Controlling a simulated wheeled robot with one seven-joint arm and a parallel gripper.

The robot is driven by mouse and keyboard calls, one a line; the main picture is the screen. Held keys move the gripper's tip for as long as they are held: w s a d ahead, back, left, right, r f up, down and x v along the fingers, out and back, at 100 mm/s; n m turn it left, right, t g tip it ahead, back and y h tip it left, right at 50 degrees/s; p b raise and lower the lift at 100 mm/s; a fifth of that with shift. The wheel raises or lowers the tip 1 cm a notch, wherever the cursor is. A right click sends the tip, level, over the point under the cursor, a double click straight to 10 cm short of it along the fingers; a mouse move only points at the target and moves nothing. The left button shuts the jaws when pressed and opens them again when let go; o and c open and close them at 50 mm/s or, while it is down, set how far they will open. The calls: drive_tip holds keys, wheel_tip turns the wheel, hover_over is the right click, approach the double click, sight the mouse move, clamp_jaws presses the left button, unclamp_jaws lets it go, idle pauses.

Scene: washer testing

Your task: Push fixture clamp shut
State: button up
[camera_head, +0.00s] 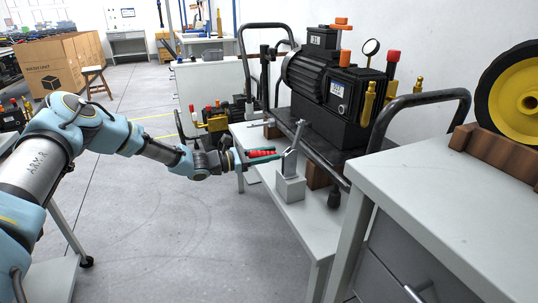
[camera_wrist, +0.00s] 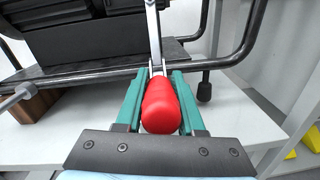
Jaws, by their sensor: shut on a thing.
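The fixture clamp (camera_head: 291,163) stands on a grey block on the light bench at the front edge of the black machine. A metal bar of it rises at a tilt, and its red handle (camera_head: 261,153) points left toward my arm. My gripper (camera_head: 272,155) is shut on the red handle, with one teal finger on either side. In the wrist view the red handle (camera_wrist: 160,106) fills the gap between the teal fingers (camera_wrist: 158,85), and a metal lever (camera_wrist: 153,38) runs away from it. The clamp's base is hidden in the wrist view.
The black pump (camera_head: 335,92) sits in a dark tube frame (camera_head: 410,98) just behind the clamp. A grey cabinet (camera_head: 455,200) with a yellow wheel (camera_head: 516,100) stands at the right. The floor (camera_head: 170,235) at the left is open.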

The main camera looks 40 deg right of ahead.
clamp_jaws()
drive_tip(key=shift+w, duration=0.1)
idle(0.6)
drive_tip(key=shift+r, duration=0.15)
drive_tip(key=shift+d+r+y+p, duration=0.1)
drive_tip(key=shift+r+y+p, duration=0.3)
drive_tip(key=shift+p, duration=0.45)
drive_tip(key=y+p, duration=0.1)
drive_tip(key=r+t+y+p, duration=0.1)
drive_tip(key=p, duration=0.1)
drive_tip(key=shift+s+d+r, duration=0.25)
drive_tip(key=shift+d, duration=0.1)
drive_tip(key=d+r+t+y+p, duration=0.1)
drive_tip(key=y+p, duration=0.1)
drive_tip(key=p, duration=0.1)
drive_tip(key=d+r+t+y+p, duration=0.1)
drive_tip(key=y+p, duration=0.1)
drive_tip(key=p, duration=0.2)
drive_tip(key=shift+s, duration=0.4)
drive_tip(key=y+p, duration=0.1)
drive_tip(key=d+t+y+p, duration=0.1)
drive_tip(key=p, duration=0.1)
drive_tip(key=shift+s+d+r+y+p, duration=0.15)
drive_tip(key=shift+s+y+p, duration=0.1)
drive_tip(key=shift+y+p, duration=0.05)
drive_tip(key=shift+s+d+t+y+p, duration=0.25)
drive_tip(key=shift+d+t+y+p, duration=0.45)
drive_tip(key=shift+y, duration=0.8)
drive_tip(key=shift+d+f, duration=0.1)
drive_tip(key=shift+f, duration=0.1)
